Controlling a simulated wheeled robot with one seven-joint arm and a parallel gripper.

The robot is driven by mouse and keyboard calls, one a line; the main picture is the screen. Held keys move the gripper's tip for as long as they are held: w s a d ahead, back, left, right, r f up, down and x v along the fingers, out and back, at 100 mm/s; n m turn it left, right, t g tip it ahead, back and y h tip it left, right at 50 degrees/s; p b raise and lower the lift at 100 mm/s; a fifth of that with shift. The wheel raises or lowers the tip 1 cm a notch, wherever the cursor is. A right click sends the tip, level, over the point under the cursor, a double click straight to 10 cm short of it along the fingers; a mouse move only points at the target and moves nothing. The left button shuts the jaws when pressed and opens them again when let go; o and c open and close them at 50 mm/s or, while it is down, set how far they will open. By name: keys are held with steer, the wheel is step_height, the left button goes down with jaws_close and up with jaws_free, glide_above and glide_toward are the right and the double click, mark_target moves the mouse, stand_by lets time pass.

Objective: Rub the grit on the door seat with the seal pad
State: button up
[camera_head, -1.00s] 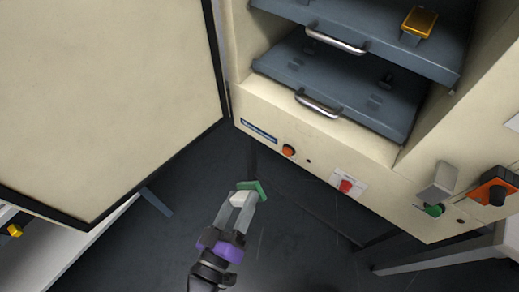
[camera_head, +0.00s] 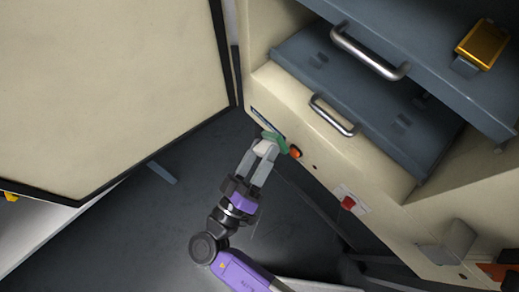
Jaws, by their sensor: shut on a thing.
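My gripper (camera_head: 259,160) is shut on the seal pad (camera_head: 276,142), a green pad with a pale block between the fingers. The pad is at the tips, in front of the cream cabinet's lower front, beside the orange knob and just below the blue label strip. I cannot tell whether it touches the cabinet. The open door (camera_head: 100,90) is a large cream panel with a dark edge at left. The door seat appears to be the cream front face (camera_head: 290,105) around the cabinet opening. I cannot make out any grit on it.
Two grey-blue shelves with metal handles (camera_head: 368,55) (camera_head: 332,116) stick out of the cabinet above and right of my gripper. A yellow pouch cell (camera_head: 483,44) is on the upper shelf. An orange knob (camera_head: 295,153) and a red switch (camera_head: 348,203) protrude from the front. Dark floor lies below.

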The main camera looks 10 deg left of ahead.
mark_target(276, 141)
steer(key=shift+w+d+p, duration=0.3)
steer(key=shift+w+d, duration=0.45)
steer(key=shift+w, duration=0.15)
steer(key=shift+w+d+p, duration=0.25)
steer(key=shift+w+d, duration=0.45)
steer(key=shift+w, duration=0.2)
steer(key=shift+w+d, duration=0.55)
steer(key=shift+w, duration=0.15)
steer(key=shift+s+d, duration=1.25)
steer(key=shift+d, duration=0.25)
steer(key=shift+s+d, duration=0.6)
steer(key=shift+d, duration=0.35)
steer(key=shift+s+d, duration=0.55)
steer(key=shift+d, duration=0.35)
steer(key=shift+s+d, duration=1.05)
steer(key=shift+d, duration=0.25)
steer(key=shift+f, duration=0.1)
steer(key=shift+s+a, duration=0.1)
